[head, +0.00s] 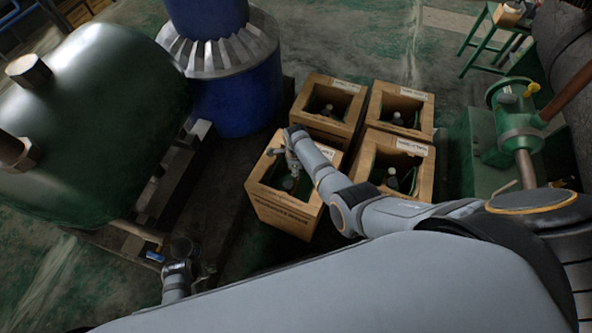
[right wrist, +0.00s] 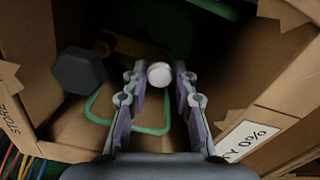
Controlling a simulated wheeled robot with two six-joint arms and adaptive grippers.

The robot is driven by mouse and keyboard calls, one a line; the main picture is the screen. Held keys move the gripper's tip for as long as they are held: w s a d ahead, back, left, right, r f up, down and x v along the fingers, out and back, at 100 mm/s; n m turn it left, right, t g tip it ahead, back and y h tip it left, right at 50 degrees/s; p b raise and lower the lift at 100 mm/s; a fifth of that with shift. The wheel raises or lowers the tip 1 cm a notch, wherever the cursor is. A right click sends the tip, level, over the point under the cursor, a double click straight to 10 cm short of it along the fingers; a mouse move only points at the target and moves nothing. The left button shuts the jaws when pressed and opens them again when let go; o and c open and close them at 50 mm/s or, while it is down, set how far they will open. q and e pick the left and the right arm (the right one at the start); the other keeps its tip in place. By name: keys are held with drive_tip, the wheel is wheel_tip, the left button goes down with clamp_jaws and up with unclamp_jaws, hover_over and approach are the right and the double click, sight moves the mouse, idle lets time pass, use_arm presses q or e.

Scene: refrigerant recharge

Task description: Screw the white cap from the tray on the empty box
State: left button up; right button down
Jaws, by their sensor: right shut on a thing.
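My right gripper (right wrist: 160,82) is shut on the small round white cap (right wrist: 159,75), which sits between its fingertips. In the head view the right gripper (head: 290,162) reaches down over the front-left cardboard box (head: 282,215). Inside are a dark hexagonal knob (right wrist: 79,70) left of the fingers and a green wire loop (right wrist: 150,130) below the fingers. I cannot tell whether the cap touches anything beneath it. My left gripper (head: 180,283) hangs at the lower left, away from the boxes.
Three more open boxes, at back left (head: 313,123), back right (head: 426,128) and front right (head: 425,186), hold bottles. A large green tank (head: 95,120) and a blue column (head: 235,100) stand left. A green pump (head: 512,125) stands right. No tray is clearly seen.

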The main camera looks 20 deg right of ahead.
drive_tip(key=shift+m, duration=0.7)
drive_tip(key=c, duration=1)
unclamp_jaws()
drive_tip(key=shift+f+m, duration=0.1)
drive_tip(key=shift+m, duration=0.2)
wheel_tip(320, 180, up, 12)
